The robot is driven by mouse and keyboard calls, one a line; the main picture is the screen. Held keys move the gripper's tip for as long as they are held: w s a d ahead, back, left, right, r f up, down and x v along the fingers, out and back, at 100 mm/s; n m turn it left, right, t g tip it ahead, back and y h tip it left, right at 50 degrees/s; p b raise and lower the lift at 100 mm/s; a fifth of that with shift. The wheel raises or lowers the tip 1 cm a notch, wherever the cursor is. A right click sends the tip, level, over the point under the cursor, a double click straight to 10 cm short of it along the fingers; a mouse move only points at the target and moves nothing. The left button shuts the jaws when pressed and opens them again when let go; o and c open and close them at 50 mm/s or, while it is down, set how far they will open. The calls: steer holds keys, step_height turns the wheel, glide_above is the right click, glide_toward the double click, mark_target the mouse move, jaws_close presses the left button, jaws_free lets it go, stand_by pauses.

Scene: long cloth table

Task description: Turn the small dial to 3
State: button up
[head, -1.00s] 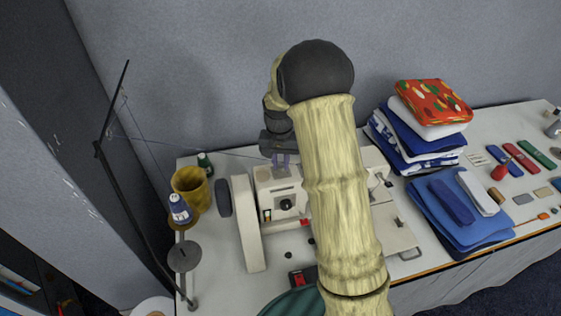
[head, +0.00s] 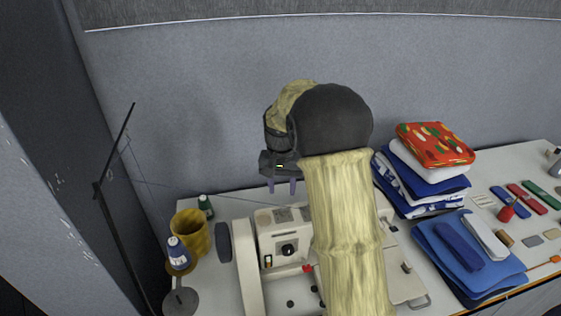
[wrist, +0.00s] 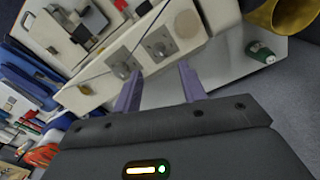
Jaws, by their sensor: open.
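A cream sewing machine (head: 262,232) stands on the table. A black dial (head: 288,250) with a pale mark sits on its front face; its numbers are too small to read. In the wrist view, the machine's top (wrist: 190,25) carries two metal plates with round discs (wrist: 158,43). I cannot tell whether one of these is the small dial. My gripper (head: 281,187) is open and empty, above and behind the machine's top, apart from the dial. Its two purple fingers also show in the wrist view (wrist: 160,88). My arm hides the machine's right part.
A thin black thread stand (head: 112,215) rises there. Folded fabrics (head: 425,195) are stacked right. A grey wall stands close behind.

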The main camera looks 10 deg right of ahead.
step_height(320, 180, up, 10)
steer(key=shift+b, duration=0.45)
steer(key=shift+a+f, duration=0.1)
steer(key=s+f+n+t, duration=0.1)
steer(key=s+f+n, duration=0.1)
steer(key=s+f, duration=0.4)
steer(key=s+f+n+t, duration=0.1)
steer(key=s+f, duration=0.5)
steer(key=s, duration=0.9)
steer(key=shift+s+f+n+t, duration=0.35)
steer(key=shift+s+n+t, duration=0.05)
steer(key=shift+n, duration=0.2)
